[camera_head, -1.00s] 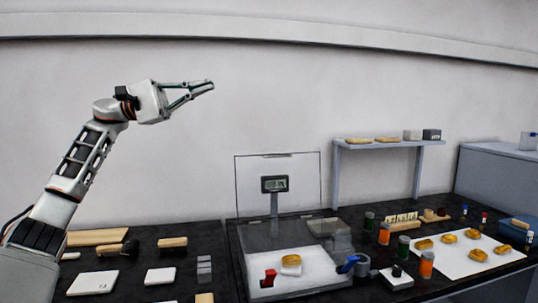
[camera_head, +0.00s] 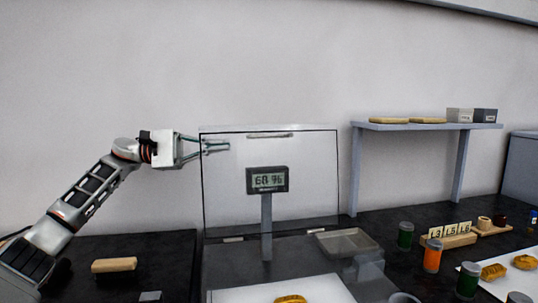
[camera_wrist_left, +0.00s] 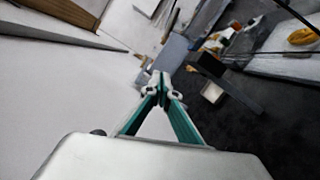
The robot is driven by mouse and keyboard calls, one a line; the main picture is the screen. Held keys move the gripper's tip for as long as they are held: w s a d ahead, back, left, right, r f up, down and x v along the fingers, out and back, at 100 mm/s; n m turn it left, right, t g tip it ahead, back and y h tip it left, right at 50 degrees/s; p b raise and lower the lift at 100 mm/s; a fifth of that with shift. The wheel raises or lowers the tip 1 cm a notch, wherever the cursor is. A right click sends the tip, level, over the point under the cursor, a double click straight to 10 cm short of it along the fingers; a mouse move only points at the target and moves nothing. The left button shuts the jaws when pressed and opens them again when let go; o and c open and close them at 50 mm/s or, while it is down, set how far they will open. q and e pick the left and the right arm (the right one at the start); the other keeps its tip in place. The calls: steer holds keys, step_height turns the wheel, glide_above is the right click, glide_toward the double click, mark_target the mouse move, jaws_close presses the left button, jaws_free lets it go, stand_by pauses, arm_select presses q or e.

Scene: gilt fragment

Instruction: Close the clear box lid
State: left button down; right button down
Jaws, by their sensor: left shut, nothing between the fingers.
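The clear box lid (camera_head: 226,192) stands upright in the head view, with a dark outline and a pale handle strip near its top edge. Its lower edge is at the back of the clear box (camera_head: 222,256), which is open on top. A gold piece (camera_head: 290,299) lies on the white surface inside, cut off by the frame's bottom. My left gripper (camera_head: 226,147) is shut and empty, its fingertips overlapping the lid's upper left corner; whether they touch it I cannot tell. The shut fingers also show in the left wrist view (camera_wrist_left: 160,80). My right gripper is out of view.
A display on a post (camera_head: 267,180) stands in front of the lid as seen here. A shelf (camera_head: 430,126) is to the right, with jars, such as an orange one (camera_head: 432,256), below it. A wooden-topped brush or block (camera_head: 114,265) lies on the left bench.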

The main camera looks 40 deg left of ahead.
mark_target(260, 139)
arm_select(q)
steer(key=w+d, duration=0.1)
steer(key=d, duration=0.2)
steer(key=w+d+r+p, duration=0.1)
steer(key=d, duration=0.3)
steer(key=w+d+r, duration=0.1)
steer(key=d, duration=0.3)
steer(key=shift+w+r+p, duration=0.1)
steer(key=shift+r+p, duration=0.05)
steer(key=shift+p, duration=0.15)
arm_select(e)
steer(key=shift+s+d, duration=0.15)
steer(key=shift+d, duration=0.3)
